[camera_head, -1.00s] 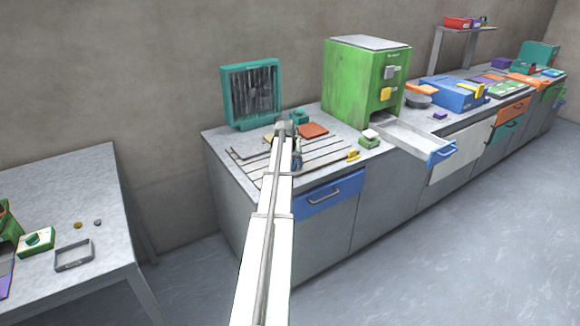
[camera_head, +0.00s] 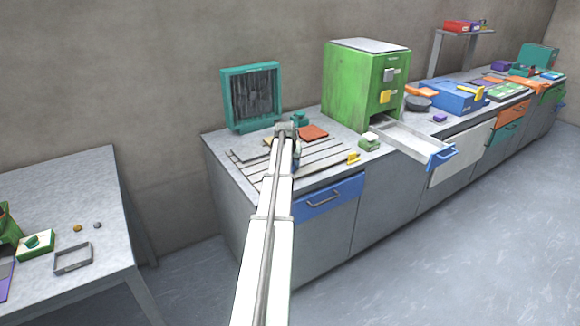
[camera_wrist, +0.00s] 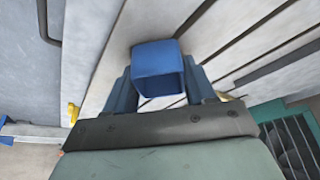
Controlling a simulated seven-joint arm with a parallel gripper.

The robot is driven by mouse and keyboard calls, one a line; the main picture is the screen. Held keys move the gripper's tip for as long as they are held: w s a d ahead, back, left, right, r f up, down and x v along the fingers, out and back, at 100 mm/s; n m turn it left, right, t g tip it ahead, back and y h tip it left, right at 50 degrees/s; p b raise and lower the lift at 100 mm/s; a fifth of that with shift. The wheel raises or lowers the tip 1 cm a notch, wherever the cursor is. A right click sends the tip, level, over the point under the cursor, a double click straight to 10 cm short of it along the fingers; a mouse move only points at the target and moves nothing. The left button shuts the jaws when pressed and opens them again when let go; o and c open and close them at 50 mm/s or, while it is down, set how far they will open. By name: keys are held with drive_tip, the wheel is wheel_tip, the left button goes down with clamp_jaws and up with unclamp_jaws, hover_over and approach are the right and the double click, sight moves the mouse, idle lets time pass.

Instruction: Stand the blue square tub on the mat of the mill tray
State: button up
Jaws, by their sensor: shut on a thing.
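The blue square tub (camera_wrist: 158,60) is between the two fingers of my gripper (camera_wrist: 160,85) in the wrist view. My gripper is shut on it. The slatted board (camera_wrist: 255,45) lies beyond and below the tub; I cannot tell whether they touch. In the head view my arm hides most of the gripper and tub above the slatted board (camera_head: 245,168). The mill (camera_head: 352,85) is a green cabinet to the right. Its tray (camera_head: 440,155) is pulled out like a drawer with a blue front. I cannot make out the mat in it.
A green block with a pale top (camera_head: 369,141) and a yellow piece (camera_head: 352,158) lie between the board and the tray. A teal framed panel (camera_head: 251,97) stands behind the board. A red-brown slab (camera_head: 313,132) lies at the back. A blue bin (camera_head: 452,95) stands further right.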

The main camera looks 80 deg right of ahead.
wheel_tip(320, 180, up, 9)
drive_tip(key=w+a+r+n+t, duration=0.1)
drive_tip(key=w+a+r+n, duration=0.2)
drive_tip(key=w+a, duration=1.55)
drive_tip(key=w+a+r+n+t, duration=0.2)
drive_tip(key=w+a+n, duration=0.2)
drive_tip(key=w+a, duration=1.45)
drive_tip(key=w+a+r+n+y, duration=0.15)
drive_tip(key=w+a, duration=0.35)
drive_tip(key=a, duration=0.6)
drive_tip(key=w+a+n+t, duration=0.15)
drive_tip(key=w+a, duration=0.35)
drive_tip(key=a, duration=0.7)
drive_tip(key=w+a+r+n+g+y, duration=0.1)
drive_tip(key=w+a+n, duration=0.25)
drive_tip(key=a, duration=0.75)
drive_tip(key=m+h, duration=0.1)
drive_tip(key=m, duration=0.4)
hover_over(1, 269)
drive_tip(key=a, duration=0.1)
wheel_tip(1, 269, down, 2)
drive_tip(key=shift+n, duration=0.25)
drive_tip(key=shift+s+f, duration=0.2)
drive_tip(key=shift+f, duration=2.3)
drive_tip(key=shift+s+f, duration=0.2)
drive_tip(key=shift+f, duration=2.25)
drive_tip(key=shift+f, duration=0.1)
